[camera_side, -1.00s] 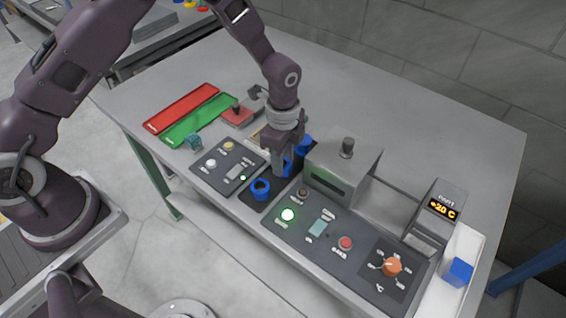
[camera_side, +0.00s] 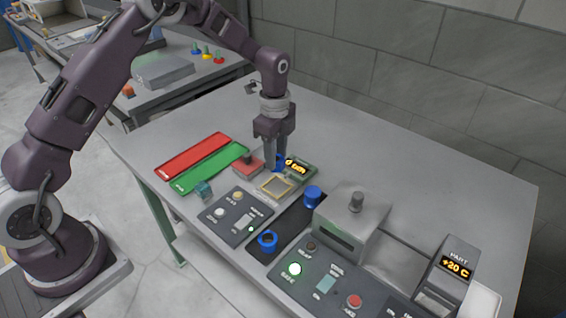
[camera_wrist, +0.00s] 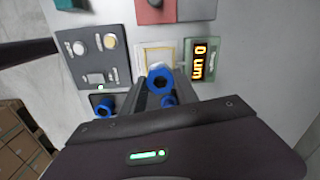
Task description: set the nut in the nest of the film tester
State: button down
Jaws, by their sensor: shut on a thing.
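A blue nut (camera_wrist: 158,68) with a hole through it is held between the fingertips of my gripper (camera_side: 274,167); in the side view the nut (camera_side: 280,160) is partly hidden by the fingers. My gripper is shut on it and points down. The film tester has a pale square nest with a yellowish frame (camera_side: 268,192) and a green-cased display (camera_side: 303,170) reading 0 um. The nest (camera_wrist: 147,61) looks empty in the wrist view, with its right part near or behind the held nut. The nut appears above the tester, apart from it; the exact height is unclear.
Two more blue nuts (camera_side: 267,241) (camera_side: 312,199) stand on a dark strip. A red device with a black knob (camera_side: 246,166) is left of the tester. Red (camera_side: 193,157) and green (camera_side: 207,168) trays, a teal block (camera_side: 204,191), control panels and a grey box (camera_side: 348,226) surround it.

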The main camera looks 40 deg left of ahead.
aim_at(276, 171)
jog(key=shift+f, duration=2.75)
jog(key=shift+f, duration=0.9)
jog(key=shift+c, duration=1.9)
grip_release()
jog(key=shift+r, duration=3.5)
jog(key=shift+r, duration=0.1)
